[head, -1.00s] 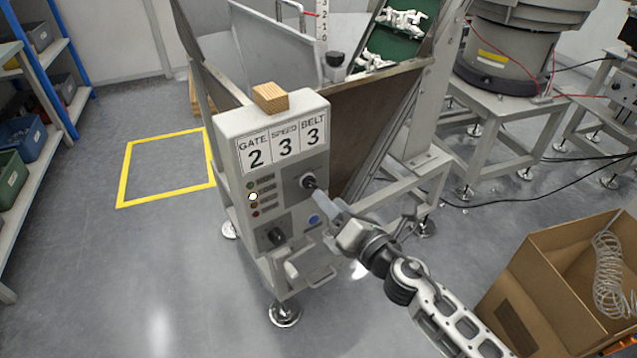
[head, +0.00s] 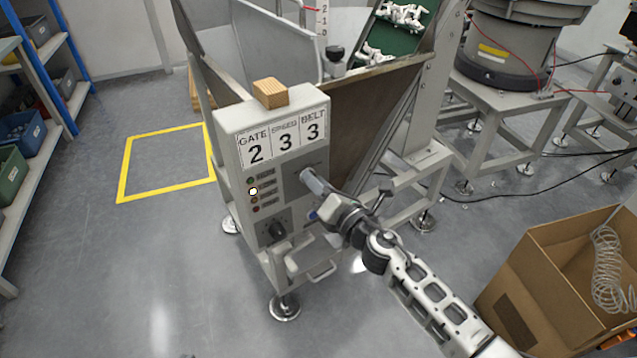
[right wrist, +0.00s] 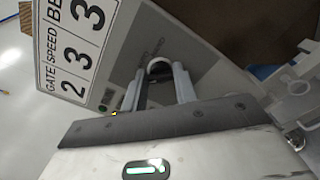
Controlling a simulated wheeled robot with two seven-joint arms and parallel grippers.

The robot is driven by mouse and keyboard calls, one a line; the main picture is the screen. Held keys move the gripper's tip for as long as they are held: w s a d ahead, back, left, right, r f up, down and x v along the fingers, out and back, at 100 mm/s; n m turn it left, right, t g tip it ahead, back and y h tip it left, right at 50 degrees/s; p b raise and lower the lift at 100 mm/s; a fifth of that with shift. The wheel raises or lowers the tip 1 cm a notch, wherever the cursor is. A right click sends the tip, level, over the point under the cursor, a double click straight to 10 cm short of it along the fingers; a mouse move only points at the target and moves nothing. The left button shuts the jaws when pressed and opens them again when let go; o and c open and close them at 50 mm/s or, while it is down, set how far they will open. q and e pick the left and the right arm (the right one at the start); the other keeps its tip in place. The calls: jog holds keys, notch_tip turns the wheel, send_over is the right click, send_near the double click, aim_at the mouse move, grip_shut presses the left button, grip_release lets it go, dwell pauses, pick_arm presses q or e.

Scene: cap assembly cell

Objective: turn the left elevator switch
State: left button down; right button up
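The grey control panel (head: 232,155) stands at the front of the machine with a sign reading GATE 2, SPEED 3, BELT 3. A black rotary switch (head: 277,231) sits at its lower left, uncovered. The upper right switch is hidden behind my right gripper (head: 308,178) in the head view. In the right wrist view my right gripper (right wrist: 162,80) has its fingers apart at the panel face, with a rounded knob (right wrist: 158,67) between the tips; firm contact cannot be made out. My left gripper is not in view.
A wooden block (head: 270,92) lies on top of the panel. A cardboard box (head: 540,290) with a coiled hose stands at right. Shelves (head: 35,130) are at left. The floor inside the yellow outline (head: 122,180) is clear.

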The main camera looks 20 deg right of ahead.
jog(key=shift+m, duration=0.3)
jog(key=shift+f+m+p, duration=0.15)
jog(key=shift+m+p, duration=0.85)
jog(key=shift+m, duration=3.3)
jog(key=shift+f+m+p, duration=0.15)
jog(key=shift+m+p, duration=0.8)
jog(key=shift+m, duration=3.35)
jog(key=o, duration=1)
jog(key=shift+s, duration=0.1)
jog(key=v, duration=1.5)
jog(key=shift+s+d, duration=0.15)
jog(key=shift+s, duration=0.25)
